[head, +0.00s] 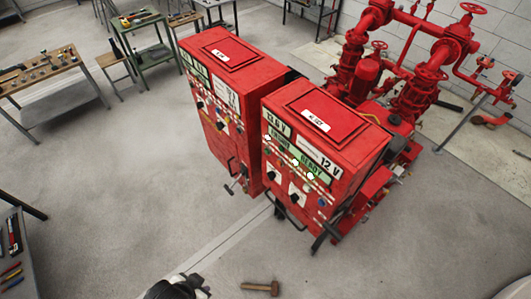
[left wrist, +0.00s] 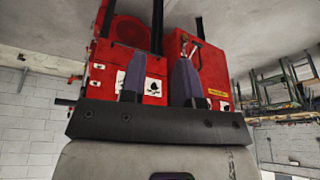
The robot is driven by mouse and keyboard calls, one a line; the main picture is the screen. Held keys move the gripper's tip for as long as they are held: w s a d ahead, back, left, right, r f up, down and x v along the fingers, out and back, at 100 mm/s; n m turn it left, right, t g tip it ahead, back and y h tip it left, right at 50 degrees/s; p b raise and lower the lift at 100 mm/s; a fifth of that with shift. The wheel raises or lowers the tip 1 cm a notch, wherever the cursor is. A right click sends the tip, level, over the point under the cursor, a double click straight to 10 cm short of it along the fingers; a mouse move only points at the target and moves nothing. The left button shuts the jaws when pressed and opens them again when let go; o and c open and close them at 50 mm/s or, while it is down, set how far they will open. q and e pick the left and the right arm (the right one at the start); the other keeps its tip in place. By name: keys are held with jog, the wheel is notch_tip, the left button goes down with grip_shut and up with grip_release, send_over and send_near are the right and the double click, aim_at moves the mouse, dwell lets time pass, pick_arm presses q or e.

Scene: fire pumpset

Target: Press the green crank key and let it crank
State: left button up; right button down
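Two red control cabinets stand side by side in the head view, the left cabinet (head: 235,65) and the right cabinet (head: 325,118). The right cabinet's front has green and white labels, a "12 V" mark, black knobs and small buttons. I cannot tell which small control is the green crank key. My left gripper (head: 180,288) is at the bottom edge of the head view, well short of the cabinets. In the left wrist view its two fingers (left wrist: 160,57) are apart with nothing held, and red cabinets (left wrist: 130,62) appear upside down beyond them. My right gripper is not in view.
A wooden-handled hammer (head: 260,287) lies on the floor in front of the cabinets. Red pump pipework (head: 425,75) stands behind them at the right. Workbenches with tools (head: 45,70) are at the upper left. The floor before the cabinets is otherwise mostly clear.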

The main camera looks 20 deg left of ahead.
pick_arm(q)
grip_shut()
dwell(1.4)
